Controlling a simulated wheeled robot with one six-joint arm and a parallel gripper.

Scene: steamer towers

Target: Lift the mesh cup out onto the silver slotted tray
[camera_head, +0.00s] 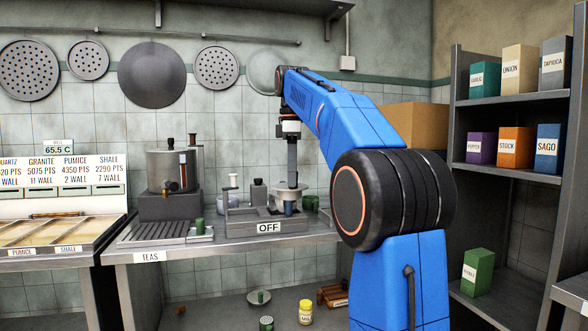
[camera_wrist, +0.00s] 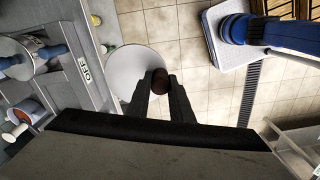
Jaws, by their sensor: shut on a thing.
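My gripper (camera_head: 291,138) points down over the grey station with the OFF sign on the counter. In the wrist view its fingers (camera_wrist: 160,84) are shut on a small dark brown round part (camera_wrist: 160,76), which I take for the top of the mesh cup's handle. In the head view a dark stem (camera_head: 291,170) runs down from the gripper to a pale bowl (camera_head: 281,197) in the station. The mesh itself cannot be made out. The silver slotted tray (camera_head: 160,232) lies flat on the counter to the left, its slots bare.
A steel pot (camera_head: 165,170) on a dark block stands behind the tray. A small green cup (camera_head: 198,226) sits at the tray's right end. Another green vessel (camera_head: 310,203) is right of the bowl. Perforated discs (camera_head: 217,67) hang on the wall above.

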